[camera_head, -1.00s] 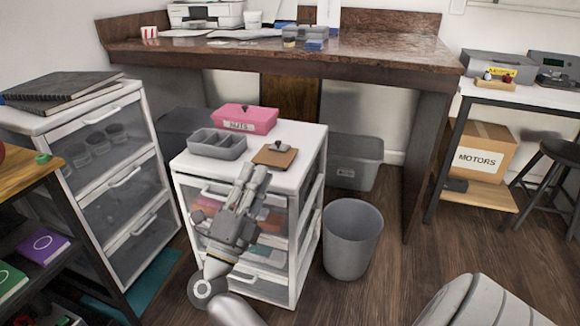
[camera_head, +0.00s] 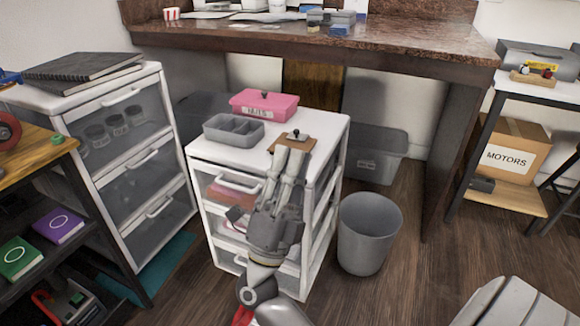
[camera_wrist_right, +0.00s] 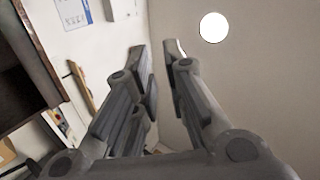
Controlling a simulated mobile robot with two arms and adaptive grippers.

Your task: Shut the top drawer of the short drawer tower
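The short drawer tower (camera_head: 197,154) is white with clear-fronted drawers and stands in the middle of the head view. Its top drawer (camera_head: 236,184) has a white handle, and pinkish contents show through or below it. How far it stands out is unclear, because my right arm covers the right part of the front. My right gripper (camera_head: 293,148) is in front of the tower, fingers pointing up and away, tips overlapping the tower top in the picture. In the right wrist view the fingers (camera_wrist_right: 161,70) are apart with nothing between them. My left gripper is not in view.
On the tower top are a grey divided tray (camera_head: 233,131), a pink box (camera_head: 264,104) and a brown board (camera_head: 306,146). A grey bin (camera_head: 367,235) stands close on the right. A taller drawer tower (camera_head: 125,175) stands left. Wooden floor is clear right of the bin.

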